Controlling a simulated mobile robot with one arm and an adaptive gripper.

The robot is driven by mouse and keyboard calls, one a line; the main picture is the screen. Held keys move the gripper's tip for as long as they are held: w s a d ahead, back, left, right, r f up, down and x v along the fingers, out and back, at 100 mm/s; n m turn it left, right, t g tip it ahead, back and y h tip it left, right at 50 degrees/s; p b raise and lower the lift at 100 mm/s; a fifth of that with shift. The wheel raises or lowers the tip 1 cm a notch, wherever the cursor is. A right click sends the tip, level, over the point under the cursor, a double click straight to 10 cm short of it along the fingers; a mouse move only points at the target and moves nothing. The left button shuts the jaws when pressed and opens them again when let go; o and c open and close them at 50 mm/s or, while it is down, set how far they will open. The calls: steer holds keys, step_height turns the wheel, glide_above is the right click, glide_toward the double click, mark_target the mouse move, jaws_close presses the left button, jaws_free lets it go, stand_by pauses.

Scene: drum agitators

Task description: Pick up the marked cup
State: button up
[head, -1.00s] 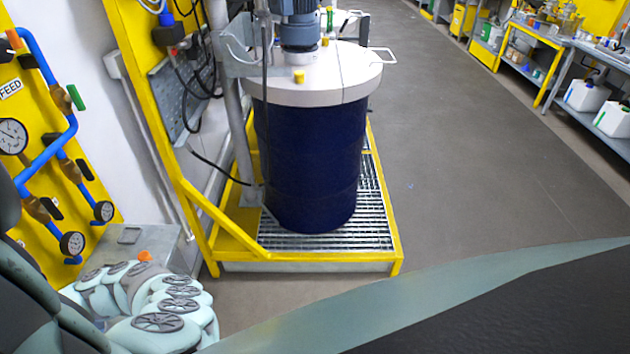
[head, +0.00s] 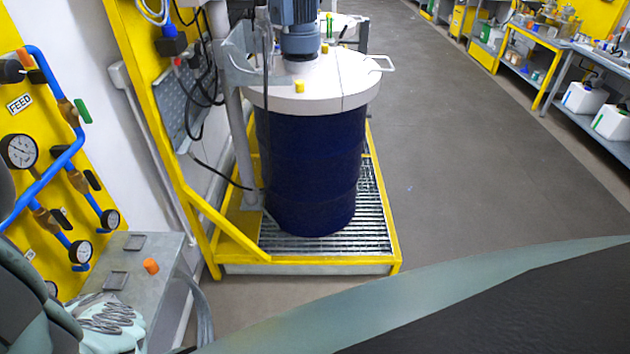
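No cup that I can pick out as the marked one shows in the head view. A small orange cylinder (head: 151,266) stands on the grey metal bench (head: 172,250) at the lower left; I cannot tell whether it is a cup or a cap. My gripper is out of view, so its state and what it may hold are hidden. Parts of my own body cover the lower left corner and the bottom right of the view.
Pale work gloves (head: 105,318) lie on the bench. A yellow gauge panel (head: 60,240) stands behind it. A blue drum (head: 310,170) with a white lid and motor stands on a yellow-framed grating (head: 375,215). Clear floor (head: 480,150) runs right of it toward shelves.

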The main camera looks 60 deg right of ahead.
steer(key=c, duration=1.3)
